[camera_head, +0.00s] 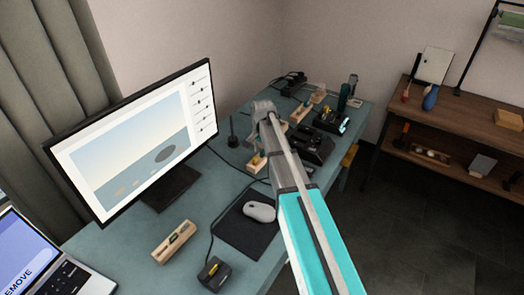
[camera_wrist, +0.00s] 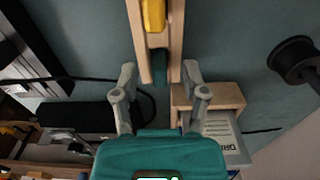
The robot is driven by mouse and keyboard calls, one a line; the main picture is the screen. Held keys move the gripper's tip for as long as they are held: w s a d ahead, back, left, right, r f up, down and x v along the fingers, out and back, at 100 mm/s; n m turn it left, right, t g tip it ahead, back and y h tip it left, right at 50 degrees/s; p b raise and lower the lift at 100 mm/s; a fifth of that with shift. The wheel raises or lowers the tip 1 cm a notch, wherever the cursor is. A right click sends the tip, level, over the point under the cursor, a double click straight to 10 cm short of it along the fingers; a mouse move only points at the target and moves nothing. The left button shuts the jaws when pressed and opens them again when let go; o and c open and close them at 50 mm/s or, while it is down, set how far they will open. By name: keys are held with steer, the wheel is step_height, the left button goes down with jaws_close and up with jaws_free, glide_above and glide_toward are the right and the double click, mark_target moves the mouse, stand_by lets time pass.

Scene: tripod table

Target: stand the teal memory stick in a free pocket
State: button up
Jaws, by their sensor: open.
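In the wrist view a pale wooden holder (camera_wrist: 135,38) runs down from the top edge. A yellow stick (camera_wrist: 153,15) sits in it. Below it, a dark teal piece (camera_wrist: 160,65) shows between the wooden sides; it looks like the teal memory stick, but I cannot tell how deep it sits. My gripper (camera_wrist: 159,78) is open, its grey fingers apart on either side of the holder's near end. I cannot tell whether they touch it. In the head view my gripper (camera_head: 262,108) is over the far part of the desk, its fingers too small to read.
A wooden block (camera_wrist: 232,94) with a printed grey panel (camera_wrist: 225,135) is right of the fingers. A black round object (camera_wrist: 293,60) stands further right. The head view shows a monitor (camera_head: 130,140), mouse (camera_head: 259,212), wooden piece (camera_head: 174,241) and black devices (camera_head: 312,146) on the desk.

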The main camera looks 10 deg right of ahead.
mark_target(262, 150)
steer(key=shift+r, duration=0.15)
step_height(262, 150, up, 9)
steer(key=p, duration=0.9)
steer(key=shift+f, duration=0.2)
stand_by(0.9)
steer(key=s+n, duration=0.9)
steer(key=s, duration=1.5)
steer(key=shift+s+a+r+p, duration=0.15)
steer(key=shift+a+r+p, duration=0.15)
steer(key=shift+r+p, duration=0.15)
